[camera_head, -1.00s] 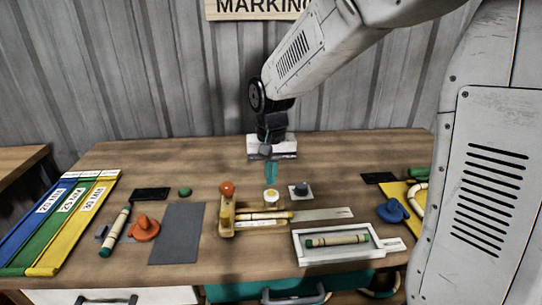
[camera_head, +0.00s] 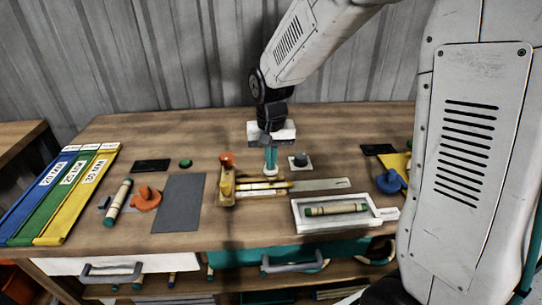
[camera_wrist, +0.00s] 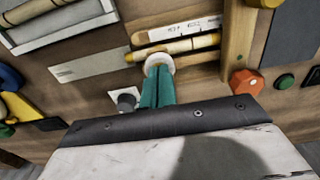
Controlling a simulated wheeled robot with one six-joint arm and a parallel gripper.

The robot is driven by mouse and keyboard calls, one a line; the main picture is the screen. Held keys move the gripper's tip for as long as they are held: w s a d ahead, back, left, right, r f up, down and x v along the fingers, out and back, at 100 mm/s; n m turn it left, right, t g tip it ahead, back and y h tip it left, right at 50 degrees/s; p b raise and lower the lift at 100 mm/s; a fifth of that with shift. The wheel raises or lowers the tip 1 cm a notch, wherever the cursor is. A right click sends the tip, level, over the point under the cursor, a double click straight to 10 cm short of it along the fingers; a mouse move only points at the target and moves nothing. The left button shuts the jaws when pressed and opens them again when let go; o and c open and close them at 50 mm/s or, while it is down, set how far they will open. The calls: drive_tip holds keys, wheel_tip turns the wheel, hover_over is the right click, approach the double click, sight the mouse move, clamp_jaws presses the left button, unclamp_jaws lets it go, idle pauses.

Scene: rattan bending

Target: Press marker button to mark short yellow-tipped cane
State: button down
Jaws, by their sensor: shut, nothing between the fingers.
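The round white marker button (camera_head: 270,171) stands just behind the cane jig, and my gripper's teal fingers hide most of it. In the wrist view its white rim (camera_wrist: 158,58) shows around the fingertips. My gripper (camera_head: 271,172) is shut and empty, pointing down at the button's top. I cannot tell whether the button is pressed in. The short yellow-tipped cane (camera_head: 262,186) lies in the wooden jig (camera_head: 227,187). The wrist view shows the cane (camera_wrist: 180,46) beside the fingertips, with its yellow end at the left.
A grey knob on a pale plate (camera_head: 298,161) stands right of my fingers. A white tray (camera_head: 296,215) with a green-tipped cane is at the front. An orange clamp (camera_head: 146,198), a green-tipped cane (camera_head: 117,203) and a grey mat (camera_head: 179,204) lie left.

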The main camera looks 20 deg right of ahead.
drive_tip(key=shift+s+f, duration=0.25)
drive_tip(key=shift+f, duration=0.15)
drive_tip(key=shift+r, duration=0.1)
drive_tip(key=shift+w+r, duration=0.15)
drive_tip(key=shift+r, duration=0.15)
wheel_tip(320, 180, up, 14)
drive_tip(key=shift+w, duration=0.1)
idle(0.4)
drive_tip(key=s+d+n, duration=0.1)
drive_tip(key=s, duration=1.1)
drive_tip(key=s+d+n+t, duration=0.1)
drive_tip(key=s+d+n, duration=0.1)
drive_tip(key=s, duration=1.1)
drive_tip(key=shift+s+d+f, duration=0.25)
drive_tip(key=shift+s+f, duration=0.05)
drive_tip(key=shift+f, duration=0.15)
